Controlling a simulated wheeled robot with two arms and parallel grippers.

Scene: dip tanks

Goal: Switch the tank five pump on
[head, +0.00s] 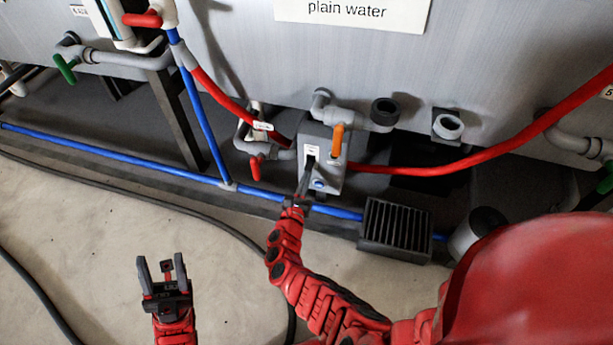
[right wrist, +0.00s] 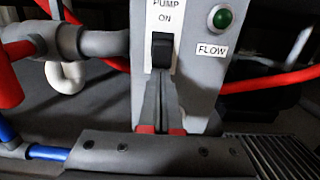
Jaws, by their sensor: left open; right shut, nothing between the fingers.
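The grey pump box (head: 328,160) stands at the foot of the tank, below the "plain water" sign (head: 352,10). In the right wrist view its black switch (right wrist: 162,48) sits under a white label reading "PUMP ON". A round green lamp (right wrist: 222,18) is beside it, above a "FLOW" label (right wrist: 212,50); I cannot tell whether it is lit. My right gripper (right wrist: 161,82) is shut and empty, its fingertips at the lower end of the switch; I cannot tell whether they touch. It also shows in the head view (head: 306,175). My left gripper (head: 164,268) is open and empty above the floor.
An orange-handled valve (head: 338,138) is on the box's right side and a red-handled valve (head: 256,165) to its left. A red hose (head: 440,165) and a blue pipe (head: 120,160) run nearby. A black grille (head: 394,228) lies right of my right gripper. Floor at left is mostly clear.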

